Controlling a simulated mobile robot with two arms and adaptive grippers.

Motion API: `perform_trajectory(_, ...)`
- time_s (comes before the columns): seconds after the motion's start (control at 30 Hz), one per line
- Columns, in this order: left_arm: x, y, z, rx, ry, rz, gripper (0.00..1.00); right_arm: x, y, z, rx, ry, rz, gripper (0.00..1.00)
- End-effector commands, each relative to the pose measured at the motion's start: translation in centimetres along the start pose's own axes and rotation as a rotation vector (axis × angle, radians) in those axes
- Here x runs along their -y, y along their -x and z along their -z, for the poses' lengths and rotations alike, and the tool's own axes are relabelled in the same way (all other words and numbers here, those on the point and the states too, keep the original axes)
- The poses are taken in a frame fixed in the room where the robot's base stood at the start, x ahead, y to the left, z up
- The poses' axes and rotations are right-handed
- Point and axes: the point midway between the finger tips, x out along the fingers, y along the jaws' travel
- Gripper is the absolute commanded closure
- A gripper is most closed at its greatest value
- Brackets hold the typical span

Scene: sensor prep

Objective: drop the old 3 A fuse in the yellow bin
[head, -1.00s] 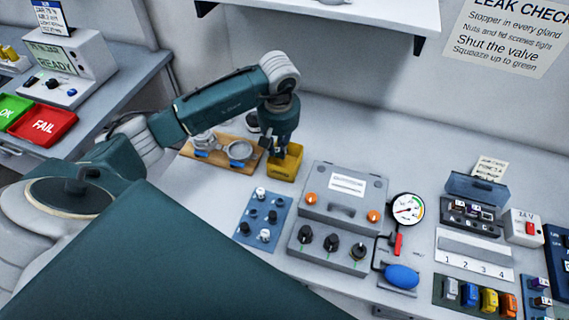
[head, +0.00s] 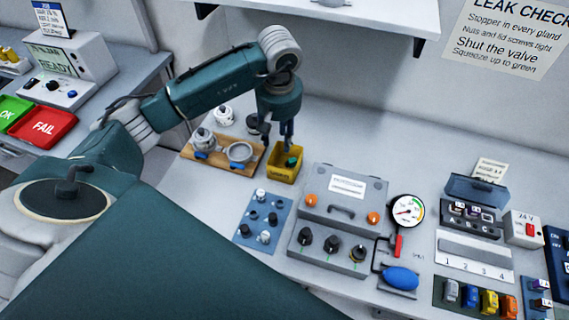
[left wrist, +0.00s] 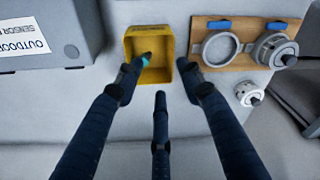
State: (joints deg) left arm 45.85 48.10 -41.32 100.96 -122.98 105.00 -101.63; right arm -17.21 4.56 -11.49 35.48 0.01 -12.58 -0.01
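The yellow bin (head: 284,175) stands on the bench beside the wooden board. It also shows in the left wrist view (left wrist: 129,47). A small dark and teal piece, apparently the old fuse (head: 292,161), is inside the bin; the left wrist view shows it too (left wrist: 145,60), near one fingertip. I cannot read its rating or tell whether it touches the bin's wall. My left gripper (head: 277,143) is over the bin with its fingers spread apart and nothing between them (left wrist: 160,80). My right gripper is out of view.
A wooden board (head: 222,161) with metal housings lies left of the bin. A grey enclosure (head: 342,207) stands to the right, and a blue mat (head: 263,218) with small fittings lies in front. A wall shelf (head: 330,14) hangs above.

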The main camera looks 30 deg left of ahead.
Motion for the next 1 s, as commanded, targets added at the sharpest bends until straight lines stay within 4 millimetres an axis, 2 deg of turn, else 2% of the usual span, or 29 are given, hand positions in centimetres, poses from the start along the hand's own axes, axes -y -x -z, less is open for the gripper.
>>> perform_trajectory(0.03,0.0,1.2,0.2,-0.004,0.000,-0.002,0.62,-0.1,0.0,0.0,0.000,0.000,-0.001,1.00)
perform_trajectory(0.13,0.0,3.1,0.1,-0.004,0.000,-0.002,0.62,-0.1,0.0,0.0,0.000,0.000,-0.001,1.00)
perform_trajectory(0.33,0.0,5.5,0.0,0.000,0.000,0.001,0.62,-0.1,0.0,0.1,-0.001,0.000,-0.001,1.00)
perform_trajectory(1.0,0.1,6.0,0.0,0.001,0.000,0.002,0.62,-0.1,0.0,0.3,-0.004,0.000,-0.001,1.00)
